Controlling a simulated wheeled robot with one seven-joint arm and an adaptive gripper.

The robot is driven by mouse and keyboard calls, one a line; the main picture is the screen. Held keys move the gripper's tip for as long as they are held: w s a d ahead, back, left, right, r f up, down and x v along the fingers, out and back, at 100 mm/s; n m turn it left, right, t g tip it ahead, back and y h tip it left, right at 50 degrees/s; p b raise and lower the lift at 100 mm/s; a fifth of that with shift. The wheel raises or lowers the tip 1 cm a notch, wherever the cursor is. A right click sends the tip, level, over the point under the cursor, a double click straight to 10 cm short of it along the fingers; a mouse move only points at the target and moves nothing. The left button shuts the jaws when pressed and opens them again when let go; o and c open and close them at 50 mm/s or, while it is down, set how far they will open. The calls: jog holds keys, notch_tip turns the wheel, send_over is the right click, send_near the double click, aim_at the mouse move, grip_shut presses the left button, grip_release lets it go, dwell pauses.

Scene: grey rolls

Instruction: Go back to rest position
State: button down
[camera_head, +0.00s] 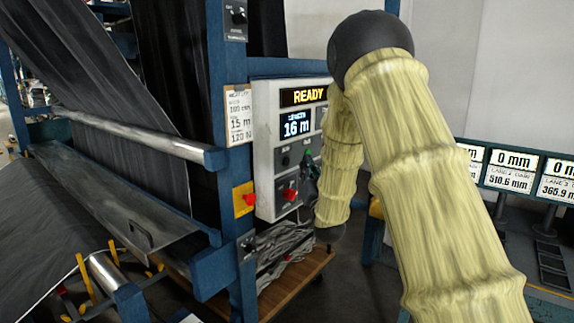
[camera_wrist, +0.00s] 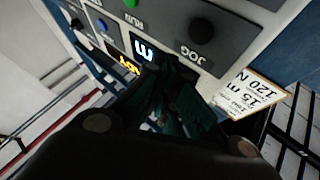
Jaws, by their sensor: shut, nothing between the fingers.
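My gripper (camera_head: 308,163) is close in front of the grey control panel (camera_head: 264,160), partly hidden behind my arm in the head view. In the wrist view its dark fingers (camera_wrist: 180,85) are together and empty, pointing at the panel near the JOG button (camera_wrist: 201,30). I cannot tell whether the fingertips touch the panel. The panel display (camera_head: 303,95) reads READY, and the length screen (camera_head: 296,124) reads 16 m. A red knob (camera_head: 290,194) is low on the panel.
A blue machine frame (camera_head: 228,60) with dark sheet material (camera_head: 100,60) stands left of the panel. A red knob on a yellow plate (camera_head: 245,199) is on the frame. A wooden cart (camera_head: 300,270) with cables is below. Lane displays (camera_head: 512,170) stand at right.

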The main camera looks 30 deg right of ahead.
jog(key=shift+s+d, duration=0.25)
jog(key=shift+s, duration=0.4)
